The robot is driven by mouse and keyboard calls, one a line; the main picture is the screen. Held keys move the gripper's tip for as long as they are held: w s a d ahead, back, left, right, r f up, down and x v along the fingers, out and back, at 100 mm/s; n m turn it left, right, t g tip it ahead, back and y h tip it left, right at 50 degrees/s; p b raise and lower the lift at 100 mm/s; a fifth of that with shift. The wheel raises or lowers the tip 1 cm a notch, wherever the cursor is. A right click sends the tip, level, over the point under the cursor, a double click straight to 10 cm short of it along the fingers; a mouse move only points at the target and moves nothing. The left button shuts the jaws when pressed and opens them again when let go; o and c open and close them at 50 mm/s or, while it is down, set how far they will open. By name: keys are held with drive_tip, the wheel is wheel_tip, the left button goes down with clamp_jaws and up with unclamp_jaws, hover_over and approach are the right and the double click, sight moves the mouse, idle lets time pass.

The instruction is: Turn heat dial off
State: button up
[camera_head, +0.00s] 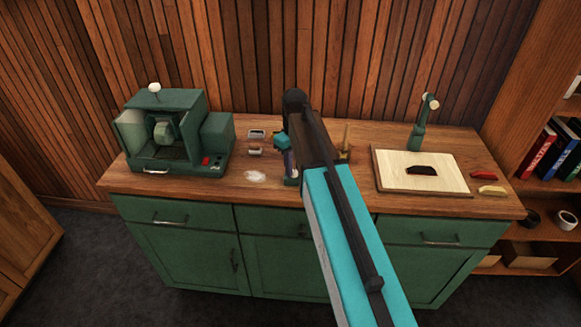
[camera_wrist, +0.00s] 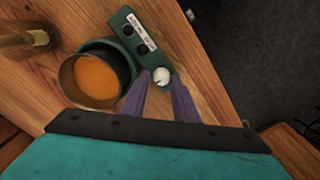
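The heat dial is a small white round knob (camera_wrist: 161,76) on the end of a dark green control box (camera_wrist: 136,37). The box has a white label and dark round parts, and joins a round green pot (camera_wrist: 99,75) holding orange liquid. My gripper (camera_wrist: 161,79) has two purple fingers pointing at the box. Their tips lie on either side of the knob, with a narrow gap between them. I cannot tell whether they touch it. In the head view, my arm hides the pot and most of my gripper (camera_head: 289,165); the knob cannot be made out.
The wooden counter (camera_head: 350,202) has green drawers and doors below. A green machine (camera_head: 172,130) stands at left, with small metal parts (camera_head: 256,142) nearby. A pale board (camera_head: 420,172) with a dark piece lies at right. A brass object (camera_wrist: 25,38) stands beside the pot.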

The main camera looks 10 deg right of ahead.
sight(294, 170)
drive_tip(key=shift+o, duration=1.1)
drive_tip(key=shift+f, duration=0.1)
drive_tip(key=shift+r, duration=0.2)
drive_tip(key=shift+s+r, duration=0.1)
drive_tip(key=shift+r, duration=0.1)
wheel_tip(294, 170, up, 13)
drive_tip(key=b, duration=0.3)
drive_tip(key=shift+b, duration=0.3)
